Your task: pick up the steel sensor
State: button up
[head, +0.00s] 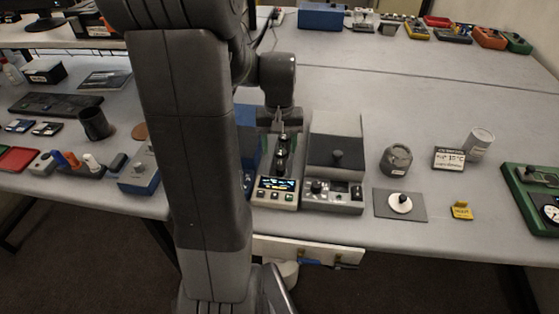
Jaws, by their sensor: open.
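My gripper (281,136) points down over a bench device with a lit display (276,187), left of the grey box with a knob. Its jaws are open; small dark parts on the device stand just below and between them, and I cannot tell whether they touch. I cannot tell for sure which thing is the steel sensor. A grey metal cylinder with a label (397,160) stands upright to the right, apart from my gripper. A white disc with a small knob (400,203) lies on a dark grey plate (384,213) in front of it.
A grey box with a dark top and knob (347,127) stands close right of my gripper. A sign (448,158), a pale can (479,144), a yellow tag (461,211) and a green case (517,182) are farther right. My arm hides part of the table.

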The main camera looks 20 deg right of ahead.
aim_at(280, 160)
jog(key=shift+s+d+f+p, duration=0.1)
jog(key=shift+f+p, duration=0.15)
jog(key=shift+f, duration=1.2)
jog(key=shift+s+f+p, duration=0.1)
jog(key=shift+f+p, duration=0.15)
jog(key=shift+f, duration=1.15)
jog(key=shift+c, duration=0.4)
jog(key=c, duration=1.1)
